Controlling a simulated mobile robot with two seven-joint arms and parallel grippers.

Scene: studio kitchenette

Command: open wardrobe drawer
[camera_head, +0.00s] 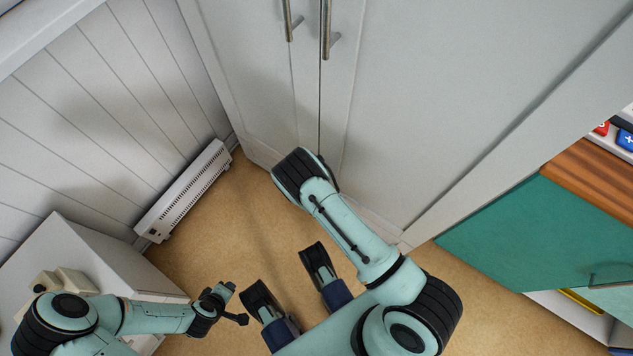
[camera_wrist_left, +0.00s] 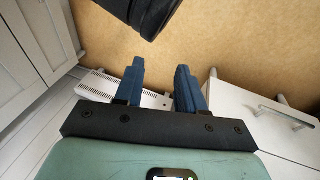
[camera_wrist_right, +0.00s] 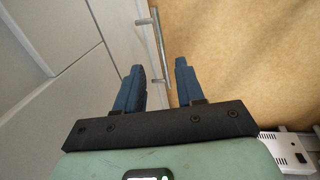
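The white wardrobe (camera_head: 430,100) fills the upper middle of the head view, with two upright door handles at the top. Its drawer front (camera_wrist_right: 118,25) shows in the right wrist view, with a metal bar handle (camera_wrist_right: 160,45). My right gripper (camera_wrist_right: 156,68) is open. The bar lies between its fingers in the picture; I cannot tell whether they touch it. In the head view my own right arm hides that gripper and the drawer handle. My left gripper (camera_wrist_left: 160,62) is open and empty above the floor, also in the head view (camera_head: 230,302), away from the wardrobe.
A white heater (camera_head: 185,192) stands along the left wall. A low white cabinet (camera_head: 85,262) is at the lower left, close to my left arm. A green panel (camera_head: 540,235) stands right of the wardrobe. Tan floor (camera_head: 240,225) is clear before the wardrobe.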

